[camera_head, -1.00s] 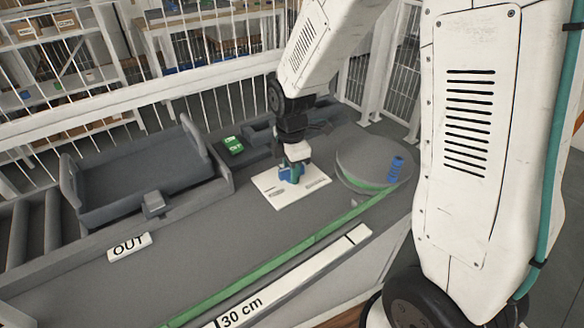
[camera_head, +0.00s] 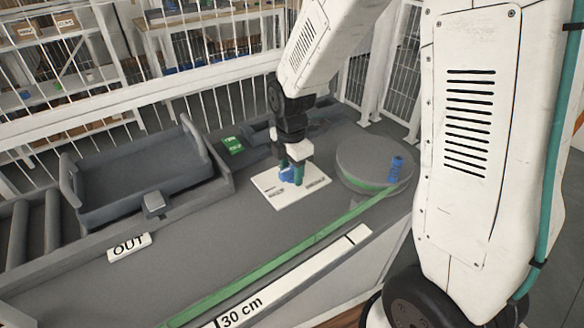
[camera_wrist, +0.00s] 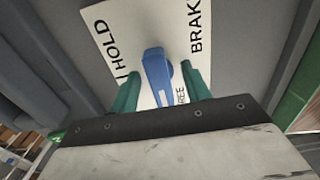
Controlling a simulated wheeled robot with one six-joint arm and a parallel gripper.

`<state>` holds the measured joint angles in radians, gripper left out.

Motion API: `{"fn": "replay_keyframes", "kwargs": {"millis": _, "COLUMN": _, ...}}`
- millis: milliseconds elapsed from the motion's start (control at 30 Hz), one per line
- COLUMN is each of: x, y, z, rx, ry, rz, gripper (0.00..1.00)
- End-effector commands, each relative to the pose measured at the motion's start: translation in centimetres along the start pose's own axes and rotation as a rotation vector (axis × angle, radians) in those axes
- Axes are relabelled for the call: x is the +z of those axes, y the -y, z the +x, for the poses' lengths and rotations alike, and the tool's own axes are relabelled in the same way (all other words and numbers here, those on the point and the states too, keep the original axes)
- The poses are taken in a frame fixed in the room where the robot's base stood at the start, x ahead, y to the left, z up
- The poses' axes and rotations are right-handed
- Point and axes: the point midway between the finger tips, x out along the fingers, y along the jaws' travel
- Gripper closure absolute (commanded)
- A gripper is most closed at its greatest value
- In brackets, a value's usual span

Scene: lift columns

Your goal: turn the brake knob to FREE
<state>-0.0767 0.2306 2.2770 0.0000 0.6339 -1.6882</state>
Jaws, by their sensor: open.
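The blue brake knob (camera_head: 287,174) stands on a white plate (camera_head: 262,182) on the grey bench. In the wrist view the knob (camera_wrist: 157,72) is a blue lever, and the plate (camera_wrist: 118,18) reads HOLD on the left, BRAKE at upper right and FREE, partly hidden, at lower right. My gripper (camera_head: 293,168) points down over the plate. Its teal fingers are open, one on each side of the knob, as the wrist view of my gripper (camera_wrist: 160,88) shows. The right finger looks close to the knob; I cannot tell whether it touches. The left finger stands apart from it.
A grey round turntable (camera_head: 362,160) with a blue upright handle (camera_head: 395,169) is right of the plate. A grey tray (camera_head: 135,175) lies left, near the OUT label (camera_head: 129,247). A small green box (camera_head: 233,145) sits behind. Bench between OUT and the green strip (camera_head: 270,262) is clear.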

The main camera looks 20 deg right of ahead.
Motion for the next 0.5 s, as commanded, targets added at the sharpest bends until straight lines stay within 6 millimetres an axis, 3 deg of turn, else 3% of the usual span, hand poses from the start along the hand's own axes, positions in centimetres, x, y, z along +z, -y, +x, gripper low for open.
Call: {"fn": "replay_keyframes", "kwargs": {"millis": 500, "x": 0.0, "y": -0.1, "z": -4.6, "rx": 0.003, "ry": 0.000, "rz": 0.000, "gripper": 0.53}}
